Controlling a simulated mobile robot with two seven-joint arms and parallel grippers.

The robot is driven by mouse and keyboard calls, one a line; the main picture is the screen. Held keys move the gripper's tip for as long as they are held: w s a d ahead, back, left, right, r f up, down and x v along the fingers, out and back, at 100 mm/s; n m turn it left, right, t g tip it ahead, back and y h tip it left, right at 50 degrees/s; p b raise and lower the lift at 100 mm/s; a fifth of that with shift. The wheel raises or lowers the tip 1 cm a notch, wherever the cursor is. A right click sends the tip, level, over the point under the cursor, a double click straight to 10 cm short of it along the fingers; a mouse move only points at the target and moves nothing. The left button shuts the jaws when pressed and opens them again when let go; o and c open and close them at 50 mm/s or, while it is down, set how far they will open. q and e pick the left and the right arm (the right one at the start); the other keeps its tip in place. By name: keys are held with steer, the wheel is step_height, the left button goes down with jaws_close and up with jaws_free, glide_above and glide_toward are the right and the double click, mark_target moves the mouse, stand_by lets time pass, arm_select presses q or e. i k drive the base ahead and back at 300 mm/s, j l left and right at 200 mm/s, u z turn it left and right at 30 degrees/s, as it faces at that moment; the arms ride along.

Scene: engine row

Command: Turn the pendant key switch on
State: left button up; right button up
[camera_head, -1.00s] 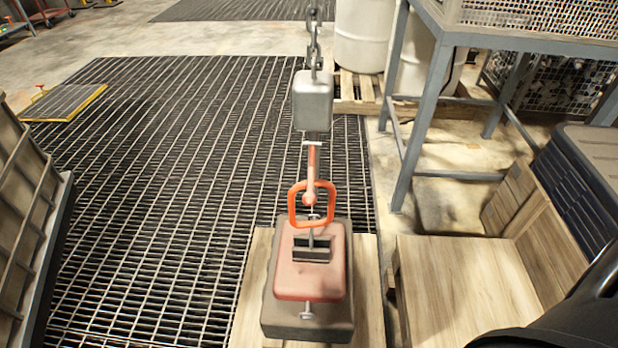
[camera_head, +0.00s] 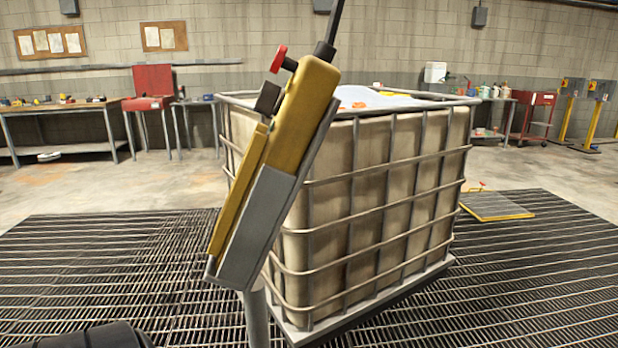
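The yellow pendant (camera_head: 303,105) hangs from a black cable at its top and leans to the right. It sits in a grey holder (camera_head: 265,215) with a yellow front plate (camera_head: 237,190), on a grey post. A red mushroom button (camera_head: 281,58) and a dark block-like part (camera_head: 268,97) stick out from its left side. I cannot tell whether the dark part is the key switch, nor its setting. Neither of my grippers is in view. A dark rounded piece at the bottom left edge seems to be part of my arm.
A caged, wire-framed tank (camera_head: 375,190) stands close behind the pendant on a dark floor grating (camera_head: 120,270). Workbenches (camera_head: 60,125) and a red tool cart (camera_head: 537,115) line the far wall. A yellow-edged panel (camera_head: 497,206) lies at the right.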

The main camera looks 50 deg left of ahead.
mark_target(270, 98)
steer(key=u, duration=1.85)
